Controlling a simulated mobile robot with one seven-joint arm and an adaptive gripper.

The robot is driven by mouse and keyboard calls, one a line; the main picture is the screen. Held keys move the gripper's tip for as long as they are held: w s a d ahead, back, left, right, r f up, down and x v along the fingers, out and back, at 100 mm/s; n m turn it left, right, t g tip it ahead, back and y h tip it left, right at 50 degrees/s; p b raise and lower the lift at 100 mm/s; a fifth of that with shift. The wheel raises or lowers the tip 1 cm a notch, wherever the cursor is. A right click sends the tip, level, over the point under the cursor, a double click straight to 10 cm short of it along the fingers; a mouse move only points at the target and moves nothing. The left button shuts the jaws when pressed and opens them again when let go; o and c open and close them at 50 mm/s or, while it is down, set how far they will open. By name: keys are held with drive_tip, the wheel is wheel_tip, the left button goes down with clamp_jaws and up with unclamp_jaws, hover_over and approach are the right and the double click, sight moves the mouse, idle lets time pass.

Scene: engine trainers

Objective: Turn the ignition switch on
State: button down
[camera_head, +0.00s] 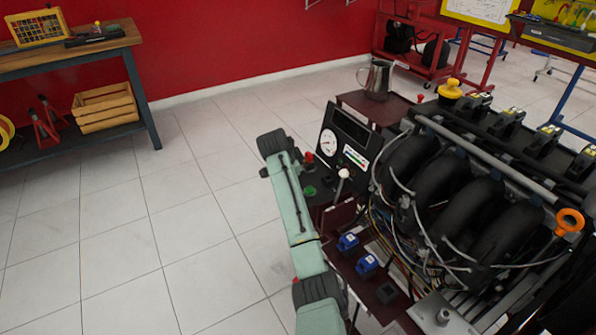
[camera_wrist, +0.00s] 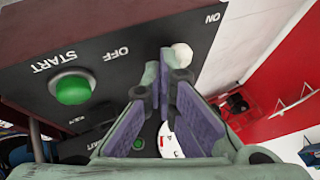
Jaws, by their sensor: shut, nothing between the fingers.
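In the wrist view the dark control panel (camera_wrist: 105,75) appears upside down, with OFF and ON labels. A pale round switch knob (camera_wrist: 182,55) lies between the two labels, nearer ON. My gripper (camera_wrist: 165,62) is shut and empty, its fingertips right beside the knob on its OFF side; whether they touch it, I cannot tell. The fingers hide the switch's base. A green START button (camera_wrist: 73,88) is to the left. In the head view the panel with a round gauge (camera_head: 328,142) stands behind my arm, and a white-topped lever (camera_head: 343,174) rises near it. My fingers are hidden there.
The black engine (camera_head: 455,200) with cables fills the right of the head view, close to the panel. A metal jug (camera_head: 376,78) stands behind it. A workbench (camera_head: 75,58) is at the far left. The tiled floor between is clear.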

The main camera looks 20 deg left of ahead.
drive_tip(key=shift+w+a+m+h+b, duration=0.2)
drive_tip(key=shift+a+m+h+b, duration=0.1)
drive_tip(key=shift+a+m+h, duration=0.4)
drive_tip(key=shift+w+a+m+h+b, duration=0.25)
drive_tip(key=shift+a+m+h, duration=0.1)
drive_tip(key=shift+m, duration=0.55)
drive_tip(key=shift+w+a, duration=0.1)
drive_tip(key=shift+a, duration=0.1)
drive_tip(key=shift+w+a+b, duration=0.15)
drive_tip(key=shift+w+b, duration=0.05)
drive_tip(key=shift+b, duration=0.15)
drive_tip(key=shift+r, duration=0.1)
